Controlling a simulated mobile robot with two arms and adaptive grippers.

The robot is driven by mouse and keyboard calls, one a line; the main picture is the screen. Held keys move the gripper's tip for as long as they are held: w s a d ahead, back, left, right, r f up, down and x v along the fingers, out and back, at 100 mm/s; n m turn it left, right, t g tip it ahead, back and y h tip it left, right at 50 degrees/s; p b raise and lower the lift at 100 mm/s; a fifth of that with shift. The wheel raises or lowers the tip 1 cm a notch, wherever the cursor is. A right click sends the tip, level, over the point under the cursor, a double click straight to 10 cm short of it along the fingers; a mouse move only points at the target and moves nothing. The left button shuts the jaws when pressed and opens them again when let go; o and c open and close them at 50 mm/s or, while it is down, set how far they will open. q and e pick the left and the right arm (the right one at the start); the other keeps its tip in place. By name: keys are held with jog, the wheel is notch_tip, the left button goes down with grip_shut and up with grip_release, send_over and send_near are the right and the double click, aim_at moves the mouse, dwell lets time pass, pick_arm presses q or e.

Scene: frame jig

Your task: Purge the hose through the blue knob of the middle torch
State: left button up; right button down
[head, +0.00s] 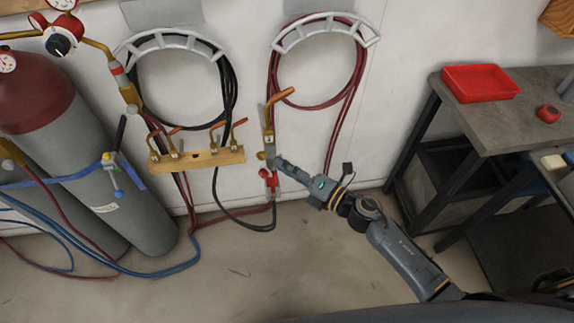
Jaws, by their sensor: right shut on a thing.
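A brass torch (268,122) with a copper-orange tip stands upright just right of the wooden rack (211,161), its red fittings (269,180) below. My right gripper (276,161) reaches in from the right and is shut at the lower part of this torch. The fingers cover the spot, so I cannot tell whether a knob is between them. No blue knob can be made out on this torch. Other torches with copper-orange tips (157,133) sit along the rack. Their knobs are too small to tell. My left gripper is not in view.
Gas cylinders (140,205) with a blue strap stand at the left. Hoses hang on two white wall hangers (325,28), and more hoses lie on the floor at the left. A grey bench (510,125) with a red tray (481,82) stands at the right.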

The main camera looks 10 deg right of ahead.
dwell(0.4)
jog(key=c, duration=1.1)
grip_release()
jog(key=v, duration=1.2)
jog(key=shift+d, duration=0.1)
